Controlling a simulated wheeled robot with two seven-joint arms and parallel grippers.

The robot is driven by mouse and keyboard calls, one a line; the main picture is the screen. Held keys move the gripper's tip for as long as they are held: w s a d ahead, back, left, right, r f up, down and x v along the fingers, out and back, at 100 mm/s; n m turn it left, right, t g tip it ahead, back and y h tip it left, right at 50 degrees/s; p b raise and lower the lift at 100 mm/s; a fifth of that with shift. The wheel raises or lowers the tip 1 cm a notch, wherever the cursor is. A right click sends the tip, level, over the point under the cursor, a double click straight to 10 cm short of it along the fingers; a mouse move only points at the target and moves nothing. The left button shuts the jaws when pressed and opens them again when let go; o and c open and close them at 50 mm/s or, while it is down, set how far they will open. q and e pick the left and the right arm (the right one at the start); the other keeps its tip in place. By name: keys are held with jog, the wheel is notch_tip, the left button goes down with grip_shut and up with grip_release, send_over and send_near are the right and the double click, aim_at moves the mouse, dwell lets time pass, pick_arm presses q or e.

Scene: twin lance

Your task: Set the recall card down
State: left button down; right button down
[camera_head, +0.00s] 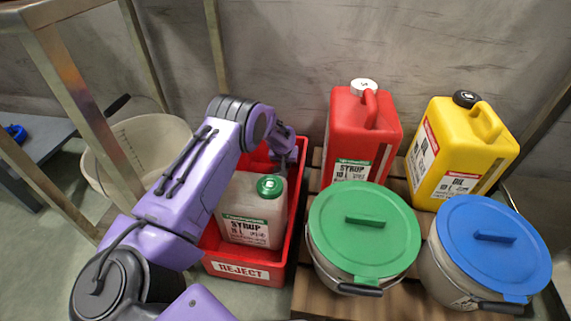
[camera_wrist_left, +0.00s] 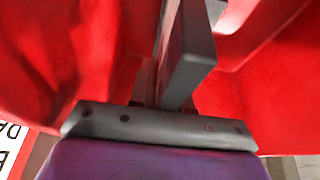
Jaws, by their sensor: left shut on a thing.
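My left gripper (camera_head: 286,160) is at the far right part of the red reject crate (camera_head: 243,272), left of the red jerrycan (camera_head: 352,135). Its dark fingers (camera_wrist_left: 178,75) are shut in the left wrist view. They hold something thin, taken to be the recall card; its face does not show and I cannot make out its outline. Red surfaces fill both sides of that view. A pale syrup can (camera_head: 252,208) with a green cap stands in the reject crate. My right gripper is not in view.
The red jerrycan and a yellow oil can (camera_head: 457,150) stand on a wooden pallet (camera_head: 318,290), behind a green-lidded bucket (camera_head: 364,232) and a blue-lidded bucket (camera_head: 492,245). A pale tub (camera_head: 150,140) stands behind metal posts at left. A grey wall closes the back.

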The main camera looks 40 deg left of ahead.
pick_arm(q)
jog(key=shift+f+b, duration=0.3)
jog(key=shift+f, duration=0.3)
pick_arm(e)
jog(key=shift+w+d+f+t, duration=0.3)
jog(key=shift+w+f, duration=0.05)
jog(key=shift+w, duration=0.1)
pick_arm(q)
jog(key=c, duration=1.1)
grip_release()
